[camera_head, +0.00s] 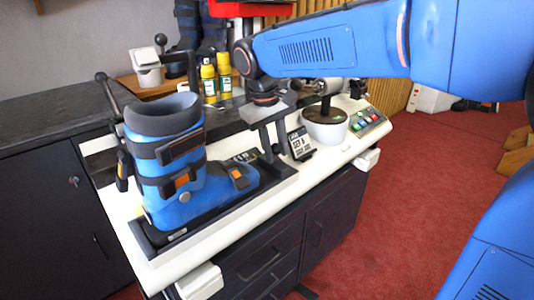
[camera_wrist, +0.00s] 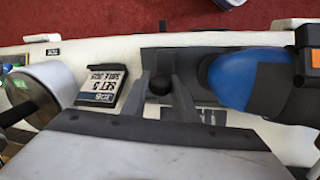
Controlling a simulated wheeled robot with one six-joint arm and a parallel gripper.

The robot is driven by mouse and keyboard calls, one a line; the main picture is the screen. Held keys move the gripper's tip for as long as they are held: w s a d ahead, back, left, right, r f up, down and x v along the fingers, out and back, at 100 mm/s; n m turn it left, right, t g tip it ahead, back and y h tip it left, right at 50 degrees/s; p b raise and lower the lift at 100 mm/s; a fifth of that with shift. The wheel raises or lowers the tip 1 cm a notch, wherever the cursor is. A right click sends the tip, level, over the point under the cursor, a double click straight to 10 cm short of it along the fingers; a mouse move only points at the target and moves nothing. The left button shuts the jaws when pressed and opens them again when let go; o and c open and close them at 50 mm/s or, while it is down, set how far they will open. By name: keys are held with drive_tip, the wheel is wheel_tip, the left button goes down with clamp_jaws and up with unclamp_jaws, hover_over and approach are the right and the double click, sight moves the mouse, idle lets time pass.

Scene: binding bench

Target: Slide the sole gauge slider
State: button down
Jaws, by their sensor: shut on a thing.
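The sole gauge (camera_head: 215,215) is a long dark tray-like base on the white bench top. A blue ski boot (camera_head: 190,190) stands upright in it; its rounded toe shows at the right in the wrist view (camera_wrist: 240,78). My gripper (camera_head: 272,150) reaches down at the gauge's toe end.
A small job card (camera_head: 300,144) stands just right of the gauge. Beyond it are a white pot (camera_head: 325,130) and a panel with coloured buttons (camera_head: 368,121). A dark cabinet (camera_head: 60,190) is at the left.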

drive_tip(key=shift+w+d, duration=0.8)
drive_tip(key=shift+d, duration=0.15)
drive_tip(key=c, duration=1.7)
unclamp_jaws()
drive_tip(key=shift+d, duration=0.15)
drive_tip(key=a+r, duration=0.1)
drive_tip(key=r, duration=0.4)
drive_tip(key=s+a+r, duration=0.1)
drive_tip(key=r, duration=0.5)
drive_tip(key=a+r, duration=0.1)
drive_tip(key=r, duration=0.5)
drive_tip(key=shift+s, duration=0.25)
